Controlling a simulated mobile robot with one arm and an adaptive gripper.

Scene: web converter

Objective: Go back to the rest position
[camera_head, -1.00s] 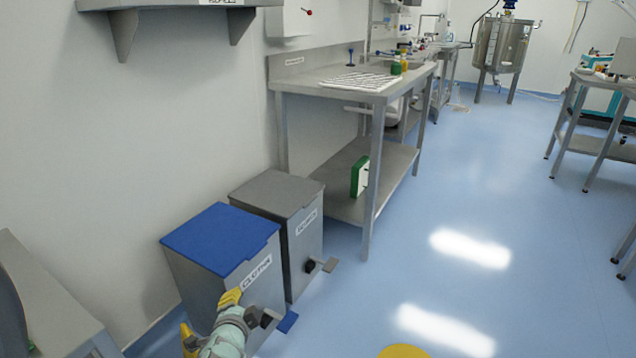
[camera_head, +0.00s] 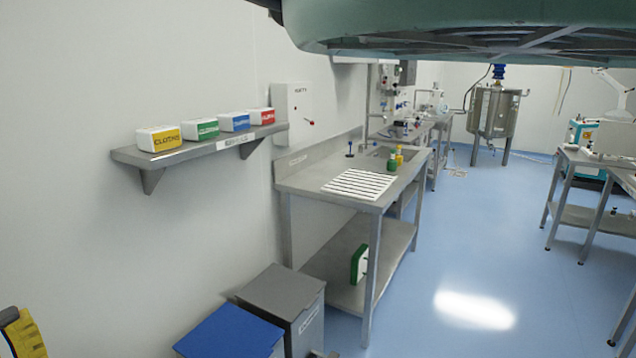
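I cannot make out my gripper's fingers in the head view. A yellow and black piece (camera_head: 20,335) shows at the bottom left edge. It is cut off by the frame, and I cannot tell which part it is. A large teal rounded form with a grey ribbed underside (camera_head: 470,30) hangs very close across the top right and hides what is behind it. No object is seen held.
A blue-lidded bin (camera_head: 232,335) and a grey-lidded bin (camera_head: 282,290) stand by the left wall. A wall shelf (camera_head: 190,152) carries several labelled boxes. A steel table (camera_head: 310,187) stands beyond, with a steel tank (camera_head: 497,112) farther back. The blue floor (camera_head: 450,260) is clear right of the table.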

